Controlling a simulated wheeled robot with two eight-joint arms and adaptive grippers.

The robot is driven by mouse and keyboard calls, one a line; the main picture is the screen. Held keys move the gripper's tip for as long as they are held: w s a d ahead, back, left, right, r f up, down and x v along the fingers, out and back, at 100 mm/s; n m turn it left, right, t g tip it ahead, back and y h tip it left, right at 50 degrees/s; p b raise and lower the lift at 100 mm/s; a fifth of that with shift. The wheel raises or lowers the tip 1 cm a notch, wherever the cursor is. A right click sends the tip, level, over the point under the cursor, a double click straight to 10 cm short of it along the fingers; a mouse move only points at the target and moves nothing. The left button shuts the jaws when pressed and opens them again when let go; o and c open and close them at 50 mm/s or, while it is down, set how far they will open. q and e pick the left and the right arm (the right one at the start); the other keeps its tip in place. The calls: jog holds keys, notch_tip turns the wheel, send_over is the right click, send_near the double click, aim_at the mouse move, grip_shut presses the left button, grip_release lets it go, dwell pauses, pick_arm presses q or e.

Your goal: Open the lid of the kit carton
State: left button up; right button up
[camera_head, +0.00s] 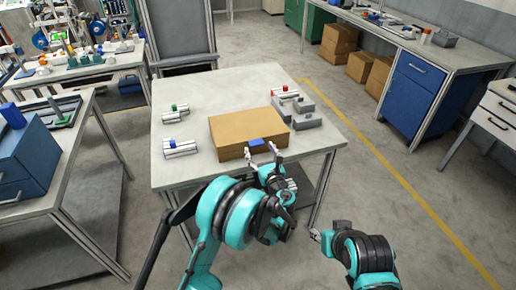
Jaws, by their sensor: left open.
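The kit carton (240,127) is a flat brown cardboard box lying on the grey table in front of me, with its lid down. A small blue tab (256,142) sits at its front edge. My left gripper (262,150) is open at the front of the carton, its fingertips close to the blue tab. I cannot tell whether a finger touches the tab or the carton. My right gripper (316,234) is low and to the right, off the table's front edge, and too small to read its fingers.
The table (195,90) also holds a grey tray (306,121) right of the carton and small metal parts with green (175,114), blue (180,148) and red (284,92) pieces. The table's back left area is clear.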

pick_arm(q)
jog(key=shift+x, duration=1.4)
